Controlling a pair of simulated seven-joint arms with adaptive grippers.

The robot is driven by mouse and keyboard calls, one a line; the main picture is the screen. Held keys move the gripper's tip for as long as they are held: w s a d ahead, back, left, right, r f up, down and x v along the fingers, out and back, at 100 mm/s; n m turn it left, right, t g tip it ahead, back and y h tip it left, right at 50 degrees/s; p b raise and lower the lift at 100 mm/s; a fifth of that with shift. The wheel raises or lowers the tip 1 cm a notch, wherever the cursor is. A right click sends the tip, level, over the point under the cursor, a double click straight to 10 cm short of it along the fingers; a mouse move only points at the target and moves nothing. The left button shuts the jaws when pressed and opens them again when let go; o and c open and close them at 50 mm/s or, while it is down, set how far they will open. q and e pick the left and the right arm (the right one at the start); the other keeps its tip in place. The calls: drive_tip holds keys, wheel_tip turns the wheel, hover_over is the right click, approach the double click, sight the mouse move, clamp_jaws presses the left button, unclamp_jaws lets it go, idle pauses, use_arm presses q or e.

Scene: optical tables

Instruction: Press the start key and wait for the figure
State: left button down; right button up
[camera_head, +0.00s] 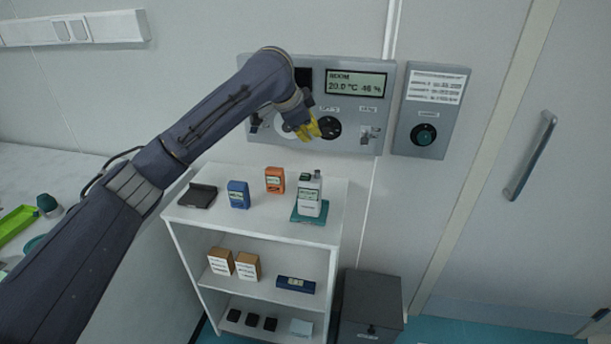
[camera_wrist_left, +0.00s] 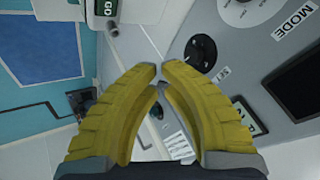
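The frames do not show clearly which control is the start key. A grey wall panel (camera_head: 350,88) carries a lit display (camera_head: 356,84) reading about 20.0 °C and 46 %, a black round dial (camera_head: 328,127) and small levers. A smaller panel to its right has a round teal-centred knob (camera_head: 424,134). My left gripper (camera_head: 316,128) is in front of the wall panel, beside the dial. In the left wrist view its yellow fingers (camera_wrist_left: 160,69) are drawn together, tips almost touching, with nothing between them. The dial (camera_wrist_left: 200,53) is beyond them, apart in that picture. My right gripper is out of view.
A door handle (camera_head: 530,155) is farther right.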

use_arm(q)
drive_tip(key=shift+s+a+f+m, duration=0.1)
drive_tip(key=shift+s+f+m, duration=0.1)
drive_tip(key=shift+m, duration=0.1)
drive_tip(key=shift+f, duration=4.35)
drive_tip(key=shift+f, duration=0.9)
drive_tip(key=shift+r, duration=0.9)
drive_tip(key=shift+r, duration=0.15)
drive_tip(key=shift+r, duration=2.35)
